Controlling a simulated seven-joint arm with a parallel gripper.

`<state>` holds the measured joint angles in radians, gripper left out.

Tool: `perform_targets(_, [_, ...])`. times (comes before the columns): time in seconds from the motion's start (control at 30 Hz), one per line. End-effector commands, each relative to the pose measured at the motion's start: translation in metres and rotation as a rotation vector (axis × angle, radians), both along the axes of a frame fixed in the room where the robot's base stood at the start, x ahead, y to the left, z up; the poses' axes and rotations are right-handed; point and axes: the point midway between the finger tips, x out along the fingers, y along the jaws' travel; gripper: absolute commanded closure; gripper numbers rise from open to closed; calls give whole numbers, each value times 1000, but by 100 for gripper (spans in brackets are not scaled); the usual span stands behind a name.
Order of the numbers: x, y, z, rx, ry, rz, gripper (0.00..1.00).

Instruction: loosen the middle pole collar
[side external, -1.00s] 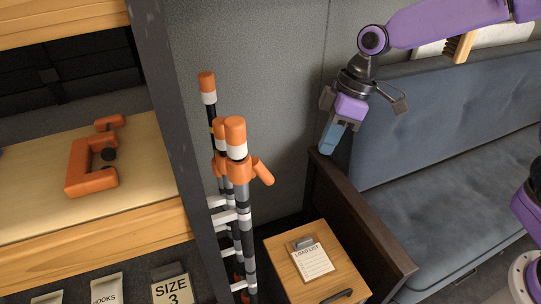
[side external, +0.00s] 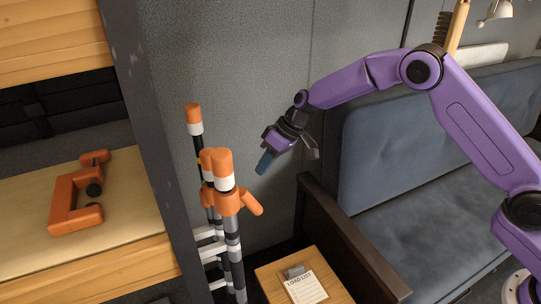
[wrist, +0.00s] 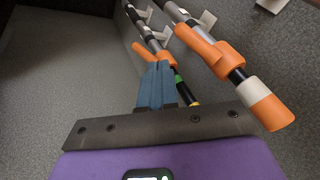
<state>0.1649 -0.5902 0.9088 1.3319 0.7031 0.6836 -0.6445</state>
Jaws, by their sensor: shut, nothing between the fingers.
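Three upright poles with orange-and-white tops stand in the side view: the far pole (side external: 194,120), the middle pole (side external: 206,157) and the near pole (side external: 222,165). The middle pole's orange collar (side external: 206,194) is mostly hidden behind the near pole's collar (side external: 227,201), whose orange lever (side external: 252,204) sticks out right. My gripper (side external: 263,164) is shut and empty, right of the pole tops, apart from them and above that lever. In the wrist view my blue fingers (wrist: 156,86) cover part of one pole; an orange collar (wrist: 205,48) shows to their right. I cannot tell which pole it belongs to.
A grey post (side external: 165,150) and a wooden shelf with an orange clamp (side external: 75,197) stand left of the poles. A wooden cabinet (side external: 275,285) with a load list (side external: 305,287) is below right. A dark bench end (side external: 340,235) and blue sofa (side external: 430,190) lie right.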

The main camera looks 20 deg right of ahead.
Motion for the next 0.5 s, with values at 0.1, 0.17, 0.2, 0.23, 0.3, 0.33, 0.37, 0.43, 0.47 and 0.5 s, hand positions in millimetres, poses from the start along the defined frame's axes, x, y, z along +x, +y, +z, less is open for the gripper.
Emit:
perform_targets(0.1, [2,12,-21,-1,2,2,100])
perform_targets(0.17, [3,18,-30,-2,2,2,100])
perform_targets(0.2, [4,21,-36,-2,1,3,100])
perform_targets(0.23, [2,25,-38,-1,1,4,100])
perform_targets(0.3, [-3,34,-40,-1,0,5,100])
perform_targets(0.33, [-5,37,-42,0,-1,4,100])
perform_targets(0.37, [-7,40,-43,-1,0,4,100])
perform_targets(0.43, [-9,45,-45,0,0,2,100])
perform_targets(0.47, [-10,47,-46,-1,0,2,100])
perform_targets(0.5, [-11,49,-47,-1,0,2,100])
